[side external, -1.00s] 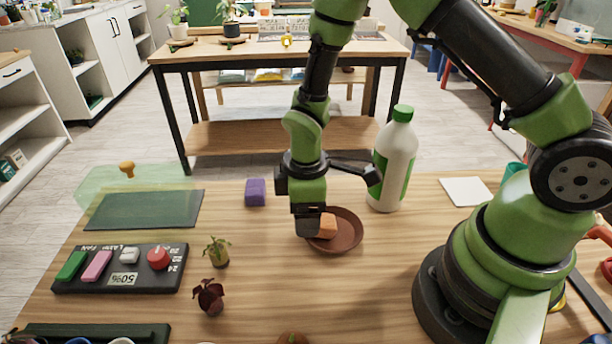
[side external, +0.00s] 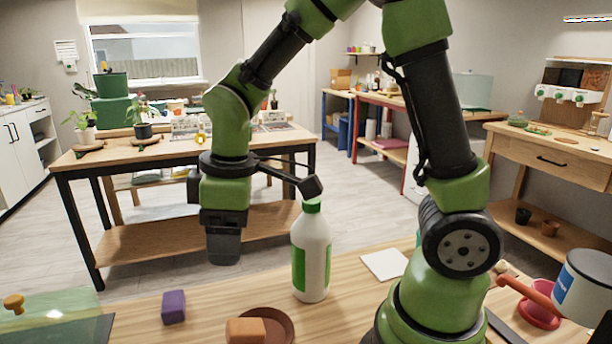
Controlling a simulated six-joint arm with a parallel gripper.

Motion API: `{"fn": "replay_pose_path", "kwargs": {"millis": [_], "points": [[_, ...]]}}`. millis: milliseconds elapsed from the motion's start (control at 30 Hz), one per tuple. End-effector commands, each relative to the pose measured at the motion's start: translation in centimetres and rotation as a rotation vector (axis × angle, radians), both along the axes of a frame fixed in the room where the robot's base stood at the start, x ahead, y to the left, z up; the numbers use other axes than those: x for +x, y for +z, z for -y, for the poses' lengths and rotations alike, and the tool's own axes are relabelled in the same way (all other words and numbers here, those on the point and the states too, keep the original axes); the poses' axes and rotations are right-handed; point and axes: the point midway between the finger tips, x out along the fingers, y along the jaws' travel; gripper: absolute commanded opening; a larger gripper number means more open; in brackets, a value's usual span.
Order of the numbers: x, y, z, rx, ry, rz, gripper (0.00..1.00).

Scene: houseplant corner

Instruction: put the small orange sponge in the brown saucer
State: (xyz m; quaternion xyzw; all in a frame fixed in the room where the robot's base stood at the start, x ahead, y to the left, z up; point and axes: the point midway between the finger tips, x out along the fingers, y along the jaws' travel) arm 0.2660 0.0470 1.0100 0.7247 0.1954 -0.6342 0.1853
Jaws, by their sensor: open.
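The small orange sponge (side external: 245,331) sits at the left part of the brown saucer (side external: 284,326), at the bottom edge of the side view. The frame cuts off the near side of the saucer, and the sponge hides its left rim, so I cannot tell how the sponge rests on that side. My gripper (side external: 224,252) hangs pointing down, clear above the sponge and a little to its left in the picture. It is open and apart from the sponge; the gap between its fingers is not clear from this angle.
A white bottle with a green cap (side external: 311,255) stands behind and right of the saucer, close to my arm. A purple block (side external: 173,307) lies to the left. A white card (side external: 385,264) lies right of the bottle. A green translucent lid (side external: 55,318) is far left.

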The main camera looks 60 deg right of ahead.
Motion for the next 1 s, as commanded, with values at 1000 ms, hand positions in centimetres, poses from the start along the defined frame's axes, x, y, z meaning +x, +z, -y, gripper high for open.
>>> {"fn": "replay_pose_path", "kwargs": {"millis": [1000], "points": [[-12.3,10.7,1.9,0.451,-0.848,0.373,0.67]]}}
